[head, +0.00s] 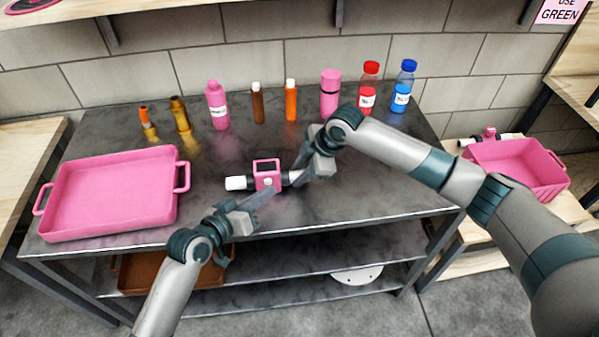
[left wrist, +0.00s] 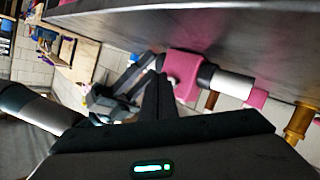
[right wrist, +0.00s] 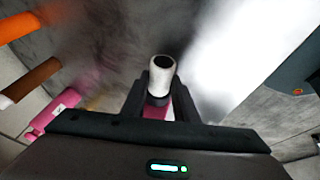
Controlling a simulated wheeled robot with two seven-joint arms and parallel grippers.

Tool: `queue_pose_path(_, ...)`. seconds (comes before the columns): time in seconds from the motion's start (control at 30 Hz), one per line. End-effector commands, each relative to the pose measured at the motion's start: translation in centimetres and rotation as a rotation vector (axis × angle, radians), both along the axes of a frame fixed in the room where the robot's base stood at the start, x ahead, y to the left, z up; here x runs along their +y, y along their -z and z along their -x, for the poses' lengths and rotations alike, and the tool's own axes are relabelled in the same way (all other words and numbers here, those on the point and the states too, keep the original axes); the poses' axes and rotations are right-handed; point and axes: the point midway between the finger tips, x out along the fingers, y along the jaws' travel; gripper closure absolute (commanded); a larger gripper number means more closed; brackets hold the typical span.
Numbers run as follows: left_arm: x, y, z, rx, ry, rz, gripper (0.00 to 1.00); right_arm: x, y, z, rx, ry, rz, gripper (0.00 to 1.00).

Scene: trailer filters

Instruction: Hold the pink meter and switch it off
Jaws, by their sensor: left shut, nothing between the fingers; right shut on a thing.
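The pink meter (head: 267,178) has a square pink frame on top, a pale round spot on its front and a white-and-black pipe end on each side. It is at the middle of the dark table. My right gripper (head: 297,178) is shut on its right pipe end; the white end (right wrist: 162,72) stands up between the fingers in the right wrist view, and the pink body is mostly hidden. My left gripper (head: 268,194) is shut and empty, its tips close to the meter's front. In the left wrist view the meter (left wrist: 183,72) is just beyond the tips; I cannot tell whether they touch.
A pink tray (head: 112,195) lies on the table's left side. Several bottles stand along the back, among them a red one (head: 368,88) and a blue one (head: 403,88). A pink crate (head: 520,168) is on the wooden table at right. The dark table's (head: 390,195) right front is clear beneath my right arm.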

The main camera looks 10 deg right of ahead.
Motion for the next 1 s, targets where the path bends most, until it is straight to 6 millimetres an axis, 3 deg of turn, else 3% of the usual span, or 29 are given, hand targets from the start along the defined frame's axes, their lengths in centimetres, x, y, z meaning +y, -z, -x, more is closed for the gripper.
queue_pose_path(0.47,0.0,0.0,0.4,-0.001,0.0,-0.001,1.0,0.0,-0.1,-0.1,-0.001,0.0,-0.001,1.0)
queue_pose_path(1.0,0.0,0.1,4.5,0.001,0.0,-0.001,1.0,0.0,-0.1,0.0,-0.002,0.0,-0.001,1.0)
